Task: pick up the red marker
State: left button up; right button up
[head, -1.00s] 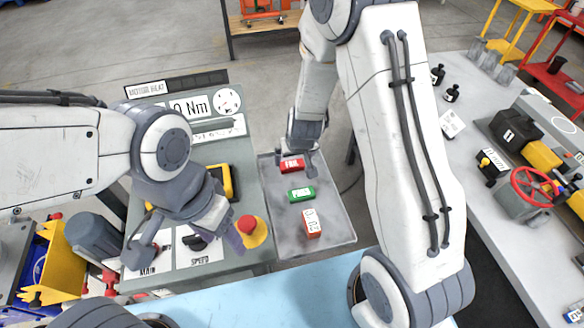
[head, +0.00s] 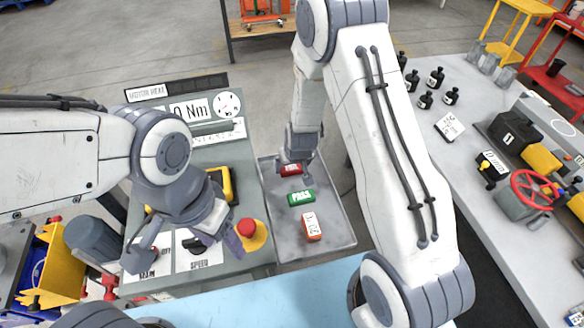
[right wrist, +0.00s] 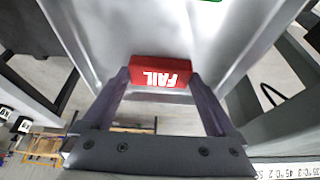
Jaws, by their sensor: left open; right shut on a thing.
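In the head view my right gripper (head: 297,163) covers part of the marker. I cannot tell whether the marker touches the tray floor. My left gripper (head: 188,254) is open and empty over the front of the control panel, close to the red knob.
A green PASS block (head: 301,197) and an orange-red block with a white label (head: 312,226) stand nearer in the tray. A red mushroom knob on a yellow base (head: 251,234) stands left of it. The right bench (head: 478,128) holds bottles and a red handwheel.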

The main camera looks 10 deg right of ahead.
aim_at(292, 168)
jog(key=shift+r, duration=0.1)
jog(key=shift+r, duration=0.55)
notch_tip(292, 168, up, 3)
jog(key=shift+r+p, duration=0.15)
jog(key=shift+p, duration=0.5)
jog(key=shift+s+d+r+b, duration=0.1)
jog(key=shift+s+d+b, duration=0.4)
jog(key=shift+s+b, duration=0.3)
jog(key=s+d+r+b, duration=0.5)
jog(key=s+r, duration=0.1)
jog(key=s, duration=0.2)
jog(key=shift+s+d, duration=0.2)
